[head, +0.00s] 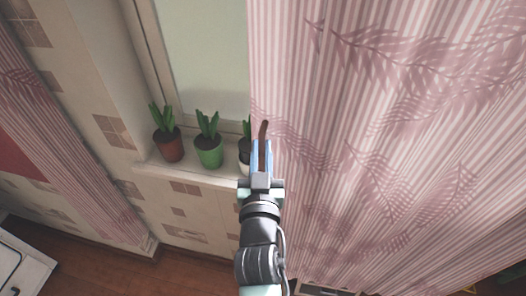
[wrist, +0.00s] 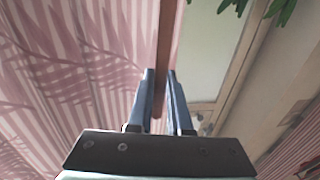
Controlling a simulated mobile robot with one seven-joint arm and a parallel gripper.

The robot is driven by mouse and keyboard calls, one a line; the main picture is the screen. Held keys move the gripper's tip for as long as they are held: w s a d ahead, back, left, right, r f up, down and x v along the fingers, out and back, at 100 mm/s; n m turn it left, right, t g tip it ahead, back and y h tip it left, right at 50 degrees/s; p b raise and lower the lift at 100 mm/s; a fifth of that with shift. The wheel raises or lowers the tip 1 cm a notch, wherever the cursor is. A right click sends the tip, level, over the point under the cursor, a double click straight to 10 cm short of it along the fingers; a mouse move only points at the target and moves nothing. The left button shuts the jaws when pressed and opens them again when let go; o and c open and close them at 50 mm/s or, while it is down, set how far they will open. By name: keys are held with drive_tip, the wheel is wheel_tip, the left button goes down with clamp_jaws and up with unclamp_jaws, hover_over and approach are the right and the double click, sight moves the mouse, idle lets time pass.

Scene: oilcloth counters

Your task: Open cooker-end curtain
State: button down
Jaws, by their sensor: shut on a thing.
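A large pink-and-white striped curtain with leaf prints (head: 385,120) hangs across the right half of the head view and covers that part of the window. It fills the left of the wrist view (wrist: 70,60). A brown rod (head: 264,129) hangs at its left edge; it also shows in the wrist view (wrist: 166,45). My gripper (head: 262,148), with blue fingers, is shut on this rod, which passes between the fingertips in the wrist view (wrist: 160,75). A second striped curtain (head: 75,165) hangs at the left. I cannot tell from labels which is the cooker-end one.
The bare window (head: 205,60) lies left of the large curtain. On the sill (head: 190,175) stand a brown pot (head: 168,148), a green pot (head: 208,153) and a pale pot partly hidden by my gripper. A white unit (head: 20,268) is at the lower left.

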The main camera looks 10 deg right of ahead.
drive_tip(key=shift+s+d, duration=0.15)
drive_tip(key=shift+d, duration=0.15)
drive_tip(key=shift+a, duration=0.1)
drive_tip(key=c, duration=1.1)
unclamp_jaws()
drive_tip(key=shift+s+a+b, duration=0.3)
drive_tip(key=shift+s+b, duration=0.45)
drive_tip(key=shift+s, duration=1.35)
drive_tip(key=shift+s+a+b, duration=0.35)
drive_tip(key=shift+s+b, duration=0.35)
drive_tip(key=shift+s, duration=1.45)
drive_tip(key=shift+s+a+b, duration=0.3)
drive_tip(key=shift+s+b, duration=0.45)
drive_tip(key=shift+s, duration=1.35)
